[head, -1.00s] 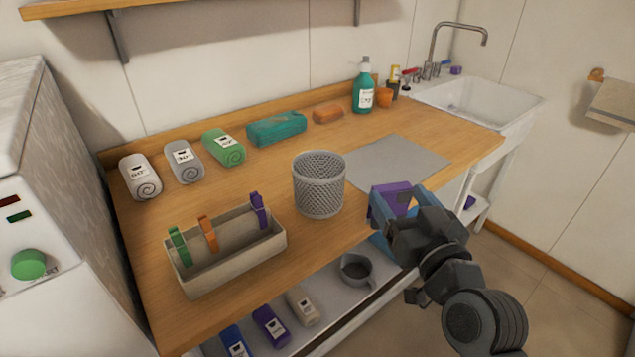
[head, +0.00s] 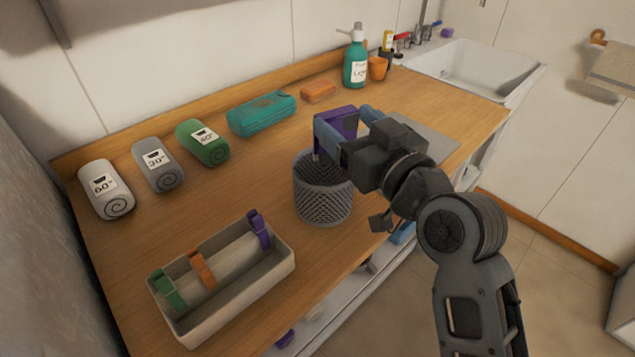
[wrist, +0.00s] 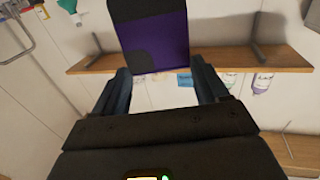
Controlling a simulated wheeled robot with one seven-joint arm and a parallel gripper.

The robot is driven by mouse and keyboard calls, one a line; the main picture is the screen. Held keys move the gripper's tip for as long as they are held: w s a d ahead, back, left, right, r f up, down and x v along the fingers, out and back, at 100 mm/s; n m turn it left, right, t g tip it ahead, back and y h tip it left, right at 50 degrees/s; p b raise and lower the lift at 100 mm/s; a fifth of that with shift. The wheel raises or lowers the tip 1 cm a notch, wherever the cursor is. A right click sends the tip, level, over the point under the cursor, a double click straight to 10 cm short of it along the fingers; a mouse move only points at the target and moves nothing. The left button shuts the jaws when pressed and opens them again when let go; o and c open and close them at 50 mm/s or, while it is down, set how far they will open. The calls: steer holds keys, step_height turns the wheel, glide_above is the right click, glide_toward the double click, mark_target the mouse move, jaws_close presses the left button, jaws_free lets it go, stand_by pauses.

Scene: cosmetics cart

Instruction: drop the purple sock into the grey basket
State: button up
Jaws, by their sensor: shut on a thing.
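The purple sock (head: 341,121) is a dark purple, block-like bundle. My gripper (head: 340,132) is shut on it and holds it up at the rim of the grey basket, in the head view. In the wrist view the sock (wrist: 157,45) stands between my two blue fingers. The grey basket (head: 323,195) is a round mesh bin standing upright on the wooden counter. My gripper and the sock hide part of its opening. I cannot tell whether the sock is fully over the opening.
A beige tray (head: 222,308) with green, orange and purple clothespins stands front left. Rolled towels (head: 158,164), a teal bundle (head: 261,114), an orange bar (head: 318,91) and a soap bottle (head: 355,62) line the back. The counter (head: 245,190) left of the basket is clear.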

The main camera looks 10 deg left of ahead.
step_height(320, 180, down, 6)
steer(key=b, duration=0.3)
steer(key=shift+r+b, duration=0.15)
steer(key=shift+b, duration=0.2)
steer(key=o, duration=1.1)
steer(key=shift+c, duration=0.2)
steer(key=shift+s+d, duration=0.1)
steer(key=b+v, duration=0.2)
steer(key=v, duration=0.5)
steer(key=shift+s+d, duration=0.15)
steer(key=shift+s, duration=0.1)
